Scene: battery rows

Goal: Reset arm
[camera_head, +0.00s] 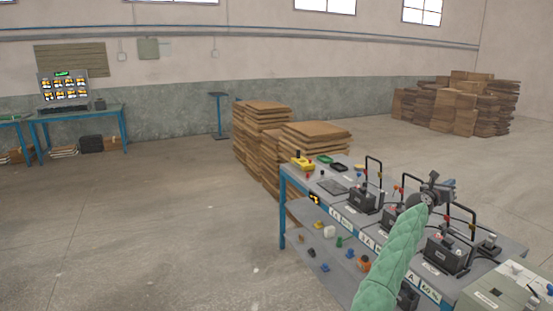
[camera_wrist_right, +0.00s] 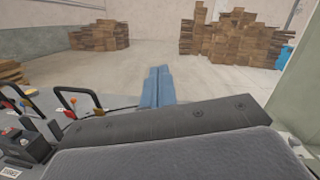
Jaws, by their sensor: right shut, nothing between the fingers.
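My right arm reaches up over the workbench (camera_head: 300,215) in the head view. Its gripper (camera_head: 436,183) is above the back part of the bench, and it touches nothing that I can make out. In the right wrist view the blue fingers of this gripper (camera_wrist_right: 157,86) lie together with nothing between them. They point out past the bench toward the open floor. My left arm and left gripper are not in view.
The bench carries several black battery units (camera_head: 362,199) with upright black handles, a yellow device (camera_head: 302,163) and cables. Small coloured parts lie on the lower shelf. Cardboard stacks (camera_head: 262,135) stand behind it, more (camera_head: 468,103) far right. The floor at left is clear.

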